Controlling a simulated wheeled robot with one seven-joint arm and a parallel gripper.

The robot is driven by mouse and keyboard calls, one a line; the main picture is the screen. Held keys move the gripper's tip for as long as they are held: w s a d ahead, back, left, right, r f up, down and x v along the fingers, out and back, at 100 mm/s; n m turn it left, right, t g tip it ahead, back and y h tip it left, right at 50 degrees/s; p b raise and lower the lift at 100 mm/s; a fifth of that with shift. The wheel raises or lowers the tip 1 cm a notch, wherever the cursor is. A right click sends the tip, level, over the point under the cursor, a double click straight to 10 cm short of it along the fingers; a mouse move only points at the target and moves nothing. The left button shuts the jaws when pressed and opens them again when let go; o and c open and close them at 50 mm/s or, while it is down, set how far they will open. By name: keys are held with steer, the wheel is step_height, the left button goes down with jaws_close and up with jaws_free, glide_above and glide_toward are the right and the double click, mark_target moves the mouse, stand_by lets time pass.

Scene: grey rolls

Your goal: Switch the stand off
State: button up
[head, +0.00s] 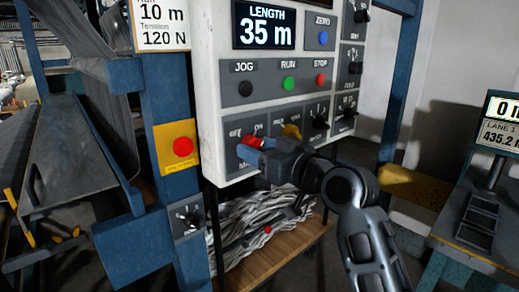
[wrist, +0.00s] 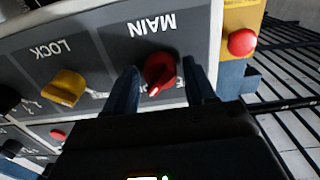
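The stand's control panel (head: 215,110) fills the middle of the head view. Its red MAIN knob (head: 252,141) sits at the lower left, with OFF and ON labels above it. In the wrist view, where the panel appears upside down, the red knob (wrist: 160,72) has its white pointer towards the ON side. My gripper (head: 255,153) is at this knob. In the wrist view its fingers (wrist: 163,88) are apart, one on each side of the knob, with a gap visible on both sides. The OFF label is mostly hidden behind a finger there.
A yellow LOCK knob (wrist: 66,86) is close beside one finger. A red button on a yellow plate (head: 183,147) is on the blue post left of the panel. JOG, RUN and STOP buttons (head: 289,82) are above. A wooden shelf (head: 270,255) lies below.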

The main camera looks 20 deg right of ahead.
steer(key=c, duration=0.8)
steer(key=shift+f+b, duration=0.1)
steer(key=shift+b, duration=0.25)
steer(key=n+b, duration=1.7)
steer(key=shift+d+n, duration=0.1)
steer(key=shift+n, duration=0.3)
steer(key=o, duration=1)
steer(key=shift+o, duration=0.2)
